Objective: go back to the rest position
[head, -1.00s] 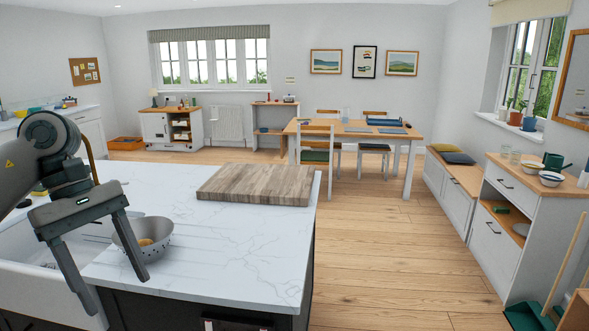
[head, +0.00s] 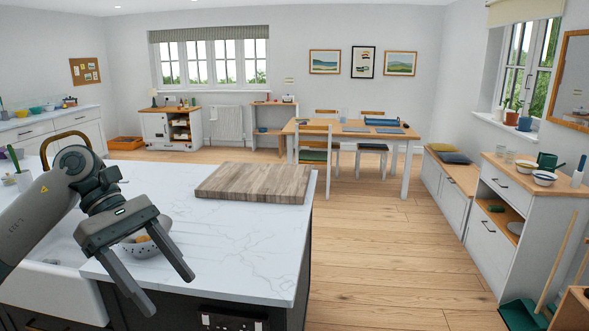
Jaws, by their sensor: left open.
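My left gripper (head: 170,291) is in the head view at the lower left. Its two fingers are spread apart and empty, pointing down and to the right. It is in front of a grey speckled colander (head: 156,238) on the white marble island top (head: 245,232) and partly hides it. A bit of something orange shows inside the colander. My right gripper is not in the view.
A thick wooden board (head: 254,183) lies on the island's far right part. A white sink (head: 50,285) is at the island's left, with a brass tap (head: 66,136) behind my arm. Wooden floor (head: 385,255) is clear right of the island.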

